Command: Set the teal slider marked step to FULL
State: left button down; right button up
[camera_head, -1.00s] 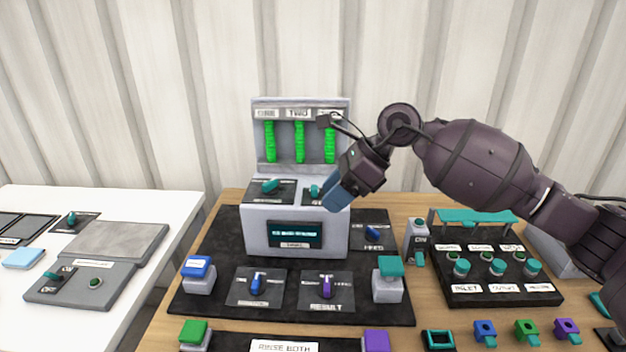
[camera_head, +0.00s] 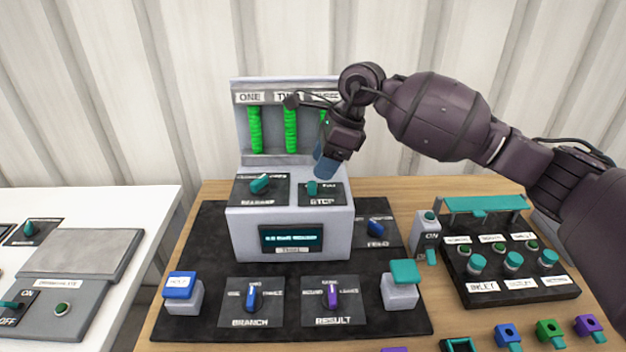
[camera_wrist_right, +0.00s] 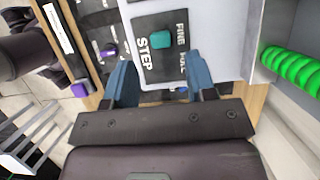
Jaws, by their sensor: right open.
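The teal slider (camera_head: 312,188) marked STEP sits on a black plate on top of the grey console (camera_head: 240,225), right of another teal control (camera_head: 260,183). In the right wrist view the teal slider (camera_wrist_right: 160,40) lies beyond and between my fingertips, near the FINE label; the FULL label is partly hidden by a finger. My right gripper (camera_head: 325,160) has blue fingers and is just above and behind the slider, apart from it. In the right wrist view the right gripper (camera_wrist_right: 160,80) is open and empty. My left gripper is not in view.
Three green columns (camera_head: 290,130) rise behind the slider on the console's back panel. In front are a blue button (camera_head: 179,285), a teal button (camera_head: 404,272), and the BRANCH (camera_head: 251,297) and RESULT (camera_head: 332,295) knobs. A teal-topped rack (camera_head: 482,204) stands at right.

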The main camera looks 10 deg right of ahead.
aim_at(313, 183)
jog(key=shift+x, duration=2.65)
grip_shut()
